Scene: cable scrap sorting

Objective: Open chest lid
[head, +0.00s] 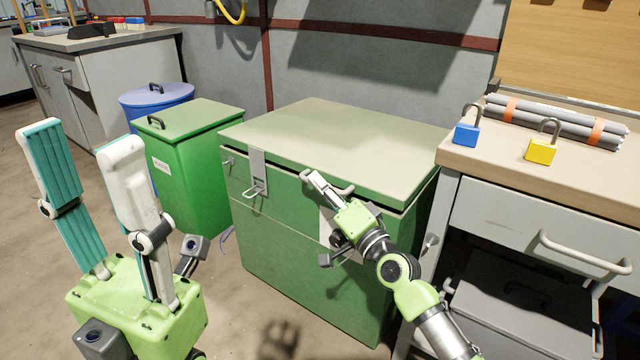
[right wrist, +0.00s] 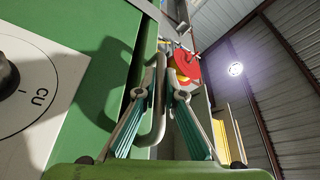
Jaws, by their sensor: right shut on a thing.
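The green chest (head: 290,255) stands in the middle of the head view. Its pale green lid (head: 340,140) lies over the top, and a narrow dark gap shows below its front edge. A metal hasp (head: 257,165) hangs at the front left. My right gripper (head: 322,188) is at the chest's front and shut on the lid's bar handle (head: 347,190). The handle (right wrist: 159,115) also shows between the fingers in the right wrist view. My left gripper (head: 80,140) is open and empty, left of the chest.
A green bin (head: 190,165) and a blue drum (head: 155,93) stand left of the chest. A workbench (head: 560,185) at right holds a blue padlock (head: 466,134), a yellow padlock (head: 540,151) and grey tubes (head: 560,120). A wall stands behind the chest.

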